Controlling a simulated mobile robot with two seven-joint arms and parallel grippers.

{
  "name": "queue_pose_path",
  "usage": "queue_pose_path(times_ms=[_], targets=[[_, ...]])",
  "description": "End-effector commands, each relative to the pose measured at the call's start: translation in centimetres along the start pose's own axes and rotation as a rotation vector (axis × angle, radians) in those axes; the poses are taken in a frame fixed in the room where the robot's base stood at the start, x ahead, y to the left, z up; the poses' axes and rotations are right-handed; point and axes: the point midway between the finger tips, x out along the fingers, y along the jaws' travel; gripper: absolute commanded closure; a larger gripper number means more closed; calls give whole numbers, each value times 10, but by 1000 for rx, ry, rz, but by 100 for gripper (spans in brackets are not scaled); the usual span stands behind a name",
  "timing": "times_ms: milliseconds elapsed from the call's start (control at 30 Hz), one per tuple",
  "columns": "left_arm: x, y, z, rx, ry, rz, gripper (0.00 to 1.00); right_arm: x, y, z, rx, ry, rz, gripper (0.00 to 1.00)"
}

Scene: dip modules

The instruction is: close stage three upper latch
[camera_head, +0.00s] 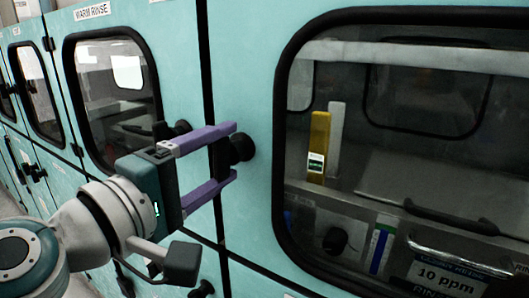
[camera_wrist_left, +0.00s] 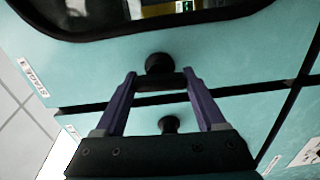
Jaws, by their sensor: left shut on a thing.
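My left gripper (camera_head: 236,150) has purple fingers and is at a black latch (camera_head: 220,156) on the seam left of the large window door. The latch bar sits between the fingertips, and the gripper is shut on it. The latch's round knob (camera_head: 241,148) stands just right of the fingertips. In the left wrist view the fingertips (camera_wrist_left: 160,76) flank the dark latch bar (camera_wrist_left: 162,83), with the knob (camera_wrist_left: 158,63) beyond it. The fingers and gripper body partly hide the latch. My right gripper is not in view.
The large window door (camera_head: 283,150) shows a yellow piece (camera_head: 318,145) behind its glass. A door labelled WARM RINSE (camera_head: 92,11) is on the left. A lower black knob (camera_head: 201,289) is below the gripper; a knob (camera_wrist_left: 169,124) shows between the fingers in the wrist view.

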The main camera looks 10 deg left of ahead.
Motion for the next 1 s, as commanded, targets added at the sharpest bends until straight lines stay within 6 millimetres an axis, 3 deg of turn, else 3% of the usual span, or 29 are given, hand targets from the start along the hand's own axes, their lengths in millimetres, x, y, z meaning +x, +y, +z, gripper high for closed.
queue_pose_path(times_ms=[700,733,933,1000], targets=[[0,0,0,-77,1,1,83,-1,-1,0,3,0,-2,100],[0,0,0,-77,1,1,25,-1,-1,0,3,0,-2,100],[0,0,0,-75,1,0,3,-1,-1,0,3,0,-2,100],[0,0,0,-74,1,0,0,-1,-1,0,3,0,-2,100]])
